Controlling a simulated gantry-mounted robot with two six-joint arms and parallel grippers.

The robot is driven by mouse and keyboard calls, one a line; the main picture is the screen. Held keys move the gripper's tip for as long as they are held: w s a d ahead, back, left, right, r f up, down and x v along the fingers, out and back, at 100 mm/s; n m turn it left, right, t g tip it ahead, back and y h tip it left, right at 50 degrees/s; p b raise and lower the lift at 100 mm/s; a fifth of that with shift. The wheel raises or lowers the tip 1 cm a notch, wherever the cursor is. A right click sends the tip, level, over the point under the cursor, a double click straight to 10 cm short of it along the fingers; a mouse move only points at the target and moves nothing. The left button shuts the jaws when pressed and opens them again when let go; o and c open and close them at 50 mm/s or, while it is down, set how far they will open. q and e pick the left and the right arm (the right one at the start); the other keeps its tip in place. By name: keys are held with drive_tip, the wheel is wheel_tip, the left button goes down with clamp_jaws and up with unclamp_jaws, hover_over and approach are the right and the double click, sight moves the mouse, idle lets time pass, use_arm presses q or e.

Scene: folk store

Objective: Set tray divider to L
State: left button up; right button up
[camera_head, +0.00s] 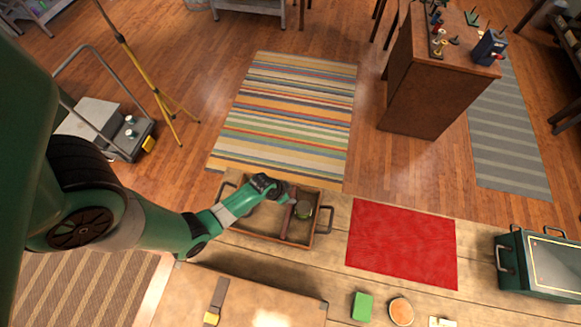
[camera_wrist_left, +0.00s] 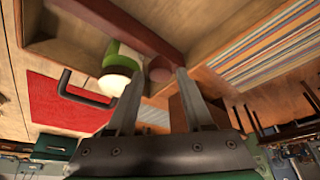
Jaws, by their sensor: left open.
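The wooden tray (camera_head: 262,236) with dark side handles stands on the table in the head view. Its divider (camera_head: 286,222) is a reddish-brown bar running front to back, right of the tray's middle. A green jar-like object (camera_head: 304,210) sits in the compartment right of it. My left gripper (camera_head: 292,198) is over the tray at the divider's far part. In the left wrist view, the open fingers (camera_wrist_left: 159,75) are close to the divider (camera_wrist_left: 125,28); contact is unclear. The green and white object (camera_wrist_left: 117,66) is beside the left finger. My right gripper is not in view.
A red cloth (camera_head: 402,243) lies right of the tray, with a dark green case (camera_head: 540,262) beyond it. A green block (camera_head: 362,306) and a round orange-topped item (camera_head: 401,311) are near the front. A brown case (camera_head: 265,299) lies in front of the tray.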

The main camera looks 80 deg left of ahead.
use_arm(q)
drive_tip(key=shift+b+x, duration=0.3)
drive_tip(key=shift+x, duration=0.5)
clamp_jaws()
idle(0.9)
